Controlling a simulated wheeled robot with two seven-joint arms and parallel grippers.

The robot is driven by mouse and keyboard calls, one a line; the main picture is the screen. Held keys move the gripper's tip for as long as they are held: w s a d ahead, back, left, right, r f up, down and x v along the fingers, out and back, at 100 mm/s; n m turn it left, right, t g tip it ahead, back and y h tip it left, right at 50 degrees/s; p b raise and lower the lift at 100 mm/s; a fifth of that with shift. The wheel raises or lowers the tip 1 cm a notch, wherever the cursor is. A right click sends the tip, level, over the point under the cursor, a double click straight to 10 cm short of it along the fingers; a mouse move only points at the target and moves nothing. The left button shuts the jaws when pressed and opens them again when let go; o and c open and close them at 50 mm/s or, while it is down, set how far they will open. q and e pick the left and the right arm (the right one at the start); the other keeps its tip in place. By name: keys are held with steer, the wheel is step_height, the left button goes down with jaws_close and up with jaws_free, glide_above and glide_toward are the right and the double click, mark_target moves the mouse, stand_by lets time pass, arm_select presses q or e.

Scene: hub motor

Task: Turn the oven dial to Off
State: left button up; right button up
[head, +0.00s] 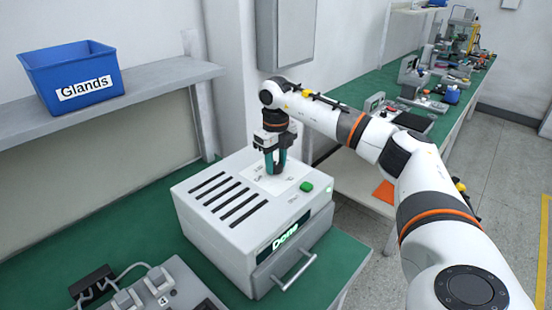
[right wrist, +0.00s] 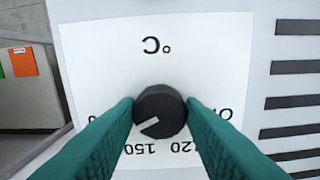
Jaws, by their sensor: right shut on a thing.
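The oven is a light grey box (head: 205,222) on the green bench, with black slots on top and a lit "Done" display (head: 285,238) on its front. My right gripper (head: 275,167) reaches down onto the white label plate on the oven's top. In the right wrist view its two teal fingers are shut on the black round dial (right wrist: 160,105), one on each side. The dial's white pointer slants to the lower left, near the upside-down 150. A 120 and a partly hidden "O" marking lie to the right; the fingers cover other markings. My left gripper is not in view.
A green button (head: 306,187) sits near the oven's top right edge, and a handle (head: 296,271) sticks out in front. A grey device with a cable (head: 160,287) stands at lower left. A blue "Glands" bin (head: 75,75) is on the shelf (head: 150,82).

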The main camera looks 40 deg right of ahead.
steer(key=n+p, duration=0.1)
steer(key=n, duration=0.1)
steer(key=shift+r+n, duration=0.1)
steer(key=shift+n, duration=0.3)
steer(key=n+p, duration=0.1)
steer(key=n, duration=0.2)
steer(key=shift+n, duration=0.3)
steer(key=n, duration=0.3)
steer(key=shift+n+p, duration=0.3)
steer(key=shift+p, duration=0.05)
steer(key=n, duration=0.3)
steer(key=shift+n, duration=0.3)
steer(key=n, duration=0.3)
steer(key=shift+n+p, duration=0.3)
steer(key=n, duration=0.3)
steer(key=shift+n, duration=0.3)
steer(key=n, duration=0.6)
steer(key=shift+n, duration=0.3)
steer(key=o, duration=1)
